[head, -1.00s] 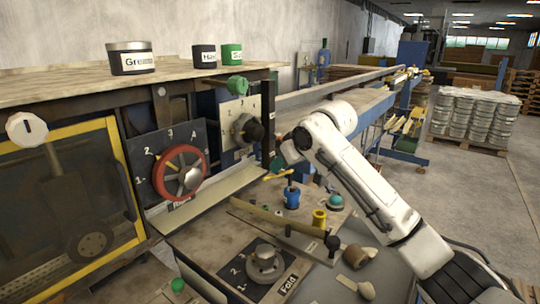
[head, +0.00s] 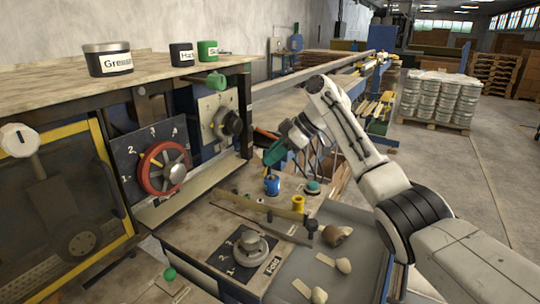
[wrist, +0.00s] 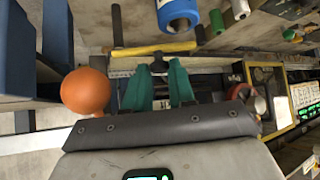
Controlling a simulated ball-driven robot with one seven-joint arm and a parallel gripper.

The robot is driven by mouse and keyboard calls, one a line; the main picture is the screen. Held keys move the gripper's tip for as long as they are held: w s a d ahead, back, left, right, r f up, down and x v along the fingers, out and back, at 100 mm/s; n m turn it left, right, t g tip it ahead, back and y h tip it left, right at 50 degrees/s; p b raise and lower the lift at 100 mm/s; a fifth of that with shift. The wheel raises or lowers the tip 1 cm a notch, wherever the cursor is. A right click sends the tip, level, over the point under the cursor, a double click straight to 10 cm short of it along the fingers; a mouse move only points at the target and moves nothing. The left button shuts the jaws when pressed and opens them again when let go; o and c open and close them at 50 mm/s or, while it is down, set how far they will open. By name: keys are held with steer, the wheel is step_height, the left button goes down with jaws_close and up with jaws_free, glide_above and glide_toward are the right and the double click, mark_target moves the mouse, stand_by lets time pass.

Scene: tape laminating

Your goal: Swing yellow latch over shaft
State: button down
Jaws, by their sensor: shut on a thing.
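My gripper (head: 275,153) has green fingers and is above and beside the blue cup in the head view. In the wrist view my gripper (wrist: 160,72) is shut with a dark piece between its fingertips. The yellow latch (wrist: 150,49) is a bar lying crosswise just beyond the fingertips, and the dark piece meets it. The latch is hidden or too small to make out in the head view. I cannot tell the shaft apart for certain, or whether the latch lies over it.
An orange ball (wrist: 86,92) is left of the fingers. A blue cylinder (wrist: 178,14) is close beyond the latch. The bench (head: 190,235) holds a blue cup (head: 272,185), a yellow spool (head: 297,204) and a grey dial (head: 249,246). A red handwheel (head: 163,168) stands at left.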

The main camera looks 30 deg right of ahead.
steer(key=shift+n, duration=0.3)
stand_by(0.4)
steer(key=c, duration=1)
jaws_free()
steer(key=shift+o, duration=0.2)
steer(key=shift+f, duration=0.1)
